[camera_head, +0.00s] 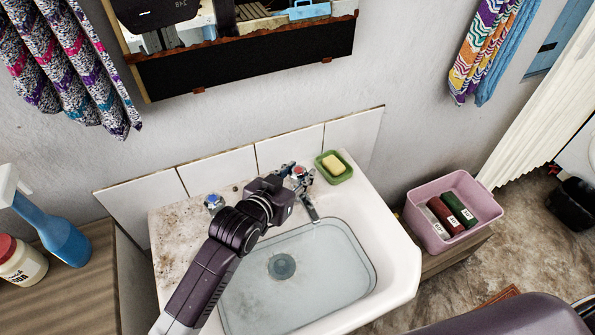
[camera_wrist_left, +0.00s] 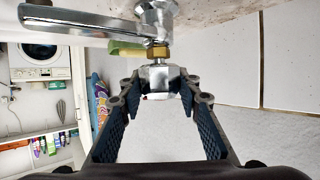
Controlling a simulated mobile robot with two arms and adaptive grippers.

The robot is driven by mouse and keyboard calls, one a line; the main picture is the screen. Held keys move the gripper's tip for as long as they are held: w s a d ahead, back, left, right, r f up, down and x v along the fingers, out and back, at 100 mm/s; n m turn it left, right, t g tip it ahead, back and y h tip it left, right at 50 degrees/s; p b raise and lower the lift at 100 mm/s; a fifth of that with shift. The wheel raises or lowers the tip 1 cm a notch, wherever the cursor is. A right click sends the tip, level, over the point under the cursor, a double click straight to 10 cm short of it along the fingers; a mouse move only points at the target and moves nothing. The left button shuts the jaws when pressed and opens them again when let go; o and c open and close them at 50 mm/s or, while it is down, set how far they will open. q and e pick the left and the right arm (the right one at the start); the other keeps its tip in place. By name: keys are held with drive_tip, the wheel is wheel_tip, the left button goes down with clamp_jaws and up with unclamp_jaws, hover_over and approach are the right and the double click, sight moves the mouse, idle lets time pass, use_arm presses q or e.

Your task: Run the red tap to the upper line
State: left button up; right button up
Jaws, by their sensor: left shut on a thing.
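The red tap (camera_head: 300,173), with a red mark on its chrome top, stands at the back right of the white sink (camera_head: 402,262). My left gripper (camera_head: 288,174) reaches over the sink from the front left and is shut on the red tap. In the left wrist view, my left gripper's fingers (camera_wrist_left: 158,90) are on either side of the tap's chrome end (camera_wrist_left: 160,77), below a brass collar. Clear water (camera_head: 325,262) seems to stand in the basin, over the drain. I cannot make out a fill line or a stream from the spout (camera_head: 310,209). My right gripper is out of view.
A blue-marked tap (camera_head: 214,203) is at the back left of the sink. A green soap dish (camera_head: 334,168) with yellow soap sits beside the red tap. A mirror (camera_head: 240,40) hangs above.

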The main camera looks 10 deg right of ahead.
use_arm(q)
drive_tip(key=shift+w+a+r, duration=0.1)
drive_tip(key=shift+c, duration=0.5)
drive_tip(key=shift+m+h, duration=0.3)
drive_tip(key=shift+m, duration=0.1)
drive_tip(key=shift+w+m+g+h, duration=0.1)
drive_tip(key=shift+m+g+h, duration=0.3)
drive_tip(key=shift+g+h, duration=0.1)
drive_tip(key=shift+f+m+g+h+b, duration=0.2)
drive_tip(key=shift+m+g+h+b, duration=0.3)
drive_tip(key=shift+b, duration=0.6)
drive_tip(key=shift+r+m+g+b, duration=0.15)
drive_tip(key=shift+m+g+b, duration=0.25)
drive_tip(key=shift+b, duration=0.05)
drive_tip(key=o, duration=1.2)
drive_tip(key=shift+c, duration=0.2)
